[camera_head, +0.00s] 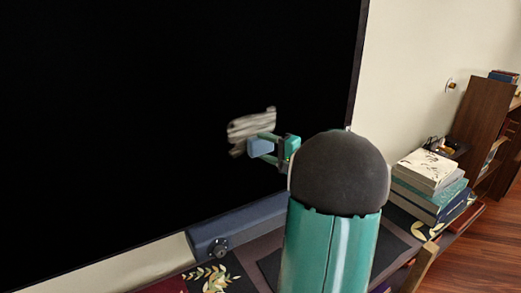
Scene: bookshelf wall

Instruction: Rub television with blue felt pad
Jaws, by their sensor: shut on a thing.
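The television (130,110) is a large black screen that fills the left and middle of the view. A pale grey, streaky patch (252,124) shows against the screen, right of its middle. My gripper (263,147), with teal fingers, is shut on the small blue felt pad (259,149). The pad is in front of the screen, just below the patch and partly overlapping it in the picture. I cannot tell whether the pad touches the screen. My dark, rounded arm link hides part of the gripper and the screen's lower right.
A dark blue bar-shaped object (245,226) with a round knob lies below the screen. A stack of books (427,187) stands on the surface to the right. A brown wooden cabinet (480,120) is beyond it. Wooden floor (470,265) is clear at the lower right.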

